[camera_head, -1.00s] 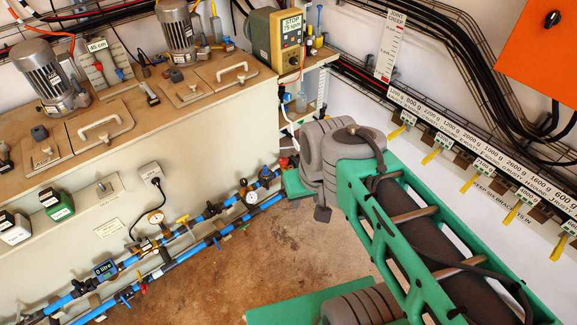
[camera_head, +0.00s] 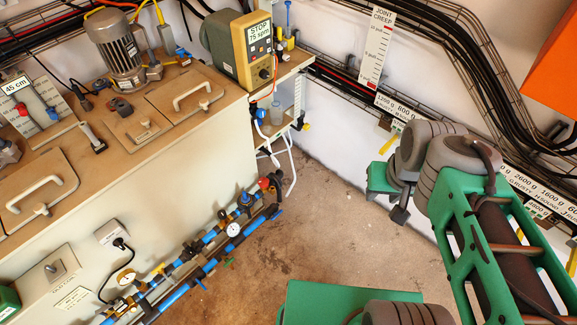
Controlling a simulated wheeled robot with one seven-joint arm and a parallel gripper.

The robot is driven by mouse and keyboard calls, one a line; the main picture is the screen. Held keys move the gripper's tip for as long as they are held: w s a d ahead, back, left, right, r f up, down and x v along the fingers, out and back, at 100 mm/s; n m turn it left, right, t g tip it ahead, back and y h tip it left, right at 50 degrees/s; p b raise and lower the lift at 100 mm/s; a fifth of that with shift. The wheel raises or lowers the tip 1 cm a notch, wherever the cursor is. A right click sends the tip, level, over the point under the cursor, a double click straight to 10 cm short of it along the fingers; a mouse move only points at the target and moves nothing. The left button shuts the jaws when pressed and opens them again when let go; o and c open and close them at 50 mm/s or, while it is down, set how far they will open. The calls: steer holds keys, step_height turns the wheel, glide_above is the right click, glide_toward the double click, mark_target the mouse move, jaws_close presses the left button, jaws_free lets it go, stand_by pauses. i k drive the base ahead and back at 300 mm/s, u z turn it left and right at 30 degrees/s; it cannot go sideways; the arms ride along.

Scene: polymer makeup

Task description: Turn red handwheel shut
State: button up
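A small red handwheel (camera_head: 264,183) shows at the upper end of the blue pipework, low by the right end of the bench front. It is small in the picture, and I cannot tell how far it is turned. My green and grey arm fills the right side and lies apart from the handwheel in the picture. I cannot make out any fingertips of my gripper.
Blue pipes (camera_head: 187,290) with gauges and valves run along the bench (camera_head: 130,195). The brown floor (camera_head: 310,235) between pipes and arm is clear.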

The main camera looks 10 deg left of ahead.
mark_target(262, 182)
steer(key=u, duration=0.05)
steer(key=i, duration=0.6)
steer(key=u, duration=0.7)
steer(key=i, duration=0.4)
steer(key=u, duration=0.45)
